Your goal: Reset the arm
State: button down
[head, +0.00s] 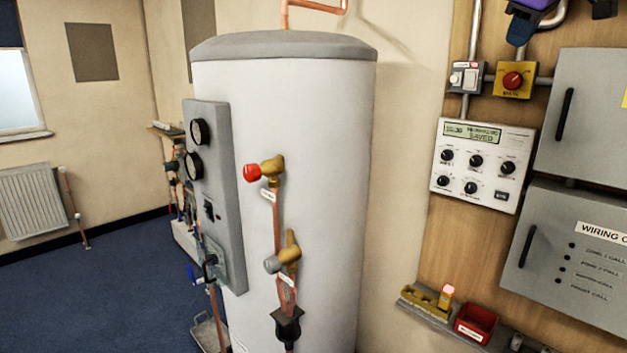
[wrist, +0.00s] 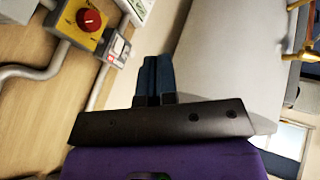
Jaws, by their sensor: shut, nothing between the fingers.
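My gripper (wrist: 152,76) is shut and empty in the wrist view, its two dark blue fingers side by side beyond a black bar and the purple housing. In the head view part of my gripper (head: 522,28) shows at the top right edge, in front of the wooden board and above the yellow switch box with a red knob (head: 513,80). In the wrist view the red knob (wrist: 90,17) is at the upper left, apart from the fingers.
A tall white cylinder (head: 330,200) with copper pipes and valves stands in the middle. Grey cabinets (head: 590,120) and a white control panel (head: 478,165) are on the wooden board (head: 450,225). A red bin (head: 475,323) is below. Blue floor (head: 110,300) is clear at left.

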jog(key=s+a+f+m+g, duration=0.1)
jog(key=s+a+f+m, duration=0.2)
jog(key=s+f, duration=1)
jog(key=s+a+f+m, duration=0.3)
jog(key=s+f, duration=0.9)
jog(key=s, duration=0.5)
jog(key=shift+a+f+m+g+y, duration=0.2)
jog(key=shift+f+m+g+y, duration=0.2)
jog(key=shift+m, duration=0.5)
